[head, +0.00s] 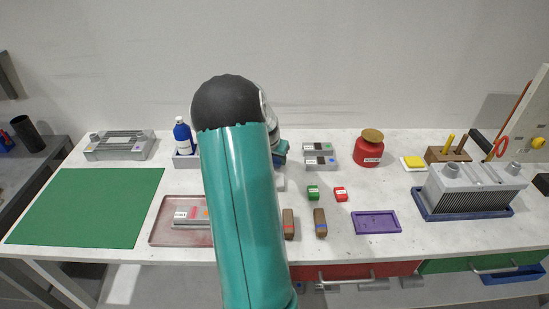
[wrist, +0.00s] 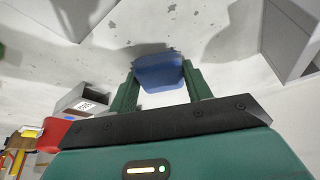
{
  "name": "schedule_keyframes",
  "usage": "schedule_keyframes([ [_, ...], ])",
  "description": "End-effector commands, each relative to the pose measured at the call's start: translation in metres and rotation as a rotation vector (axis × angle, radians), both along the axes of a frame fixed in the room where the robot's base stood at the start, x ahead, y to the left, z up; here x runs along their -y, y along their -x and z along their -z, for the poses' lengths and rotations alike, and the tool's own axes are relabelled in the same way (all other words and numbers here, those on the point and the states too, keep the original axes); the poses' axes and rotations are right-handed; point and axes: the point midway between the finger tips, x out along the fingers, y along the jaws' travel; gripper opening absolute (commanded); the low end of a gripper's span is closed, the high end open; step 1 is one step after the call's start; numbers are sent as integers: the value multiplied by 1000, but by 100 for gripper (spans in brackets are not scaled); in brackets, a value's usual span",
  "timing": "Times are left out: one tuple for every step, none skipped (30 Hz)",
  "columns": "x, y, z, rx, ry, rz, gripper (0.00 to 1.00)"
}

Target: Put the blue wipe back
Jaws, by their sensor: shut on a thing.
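The blue wipe (wrist: 158,75) shows in the wrist view as a small folded pad between the two green fingers. My gripper (wrist: 160,70) is shut on it, with a finger at each side. The wipe is over the pale speckled bench, and a dark shadow lies beside it; I cannot tell its exact height. In the head view my arm covers the middle of the bench, and only part of my gripper (head: 280,152) shows past its right side. I cannot make out the wipe there.
A blue bottle (head: 182,137) stands in a grey holder (head: 186,162) left of my arm. Right of it are grey labelled blocks (head: 320,162), a red canister (head: 368,150) and a purple tray (head: 377,222). Grey walls (wrist: 288,38) rise at the wrist view's upper right. The green mat (head: 88,207) is bare.

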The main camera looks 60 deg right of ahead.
Motion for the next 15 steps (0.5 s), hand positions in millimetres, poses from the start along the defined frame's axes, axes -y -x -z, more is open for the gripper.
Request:
schedule_keyframes([
  [0, 0, 0, 0, 0, 0, 31],
  [0, 0, 0, 0, 0, 0, 31],
  [0, 0, 0, 0, 0, 0, 31],
  [0, 0, 1, 0, 0, 0, 31],
  [0, 0, 2, 0, 0, 0, 31],
  [0, 0, 3, 0, 0, -1, 31],
  [0, 0, 3, 0, 0, 0, 53],
  [0, 0, 3, 0, 0, 0, 59],
  [0, 0, 3, 0, 0, -1, 67],
  [0, 0, 3, 0, 0, -1, 71],
  [0, 0, 3, 0, 0, -1, 71],
  [0, 0, 3, 0, 0, -1, 71],
  [0, 0, 3, 0, 0, -1, 71],
  [0, 0, 3, 0, 0, -1, 71],
  [0, 0, 3, 0, 0, -1, 71],
])
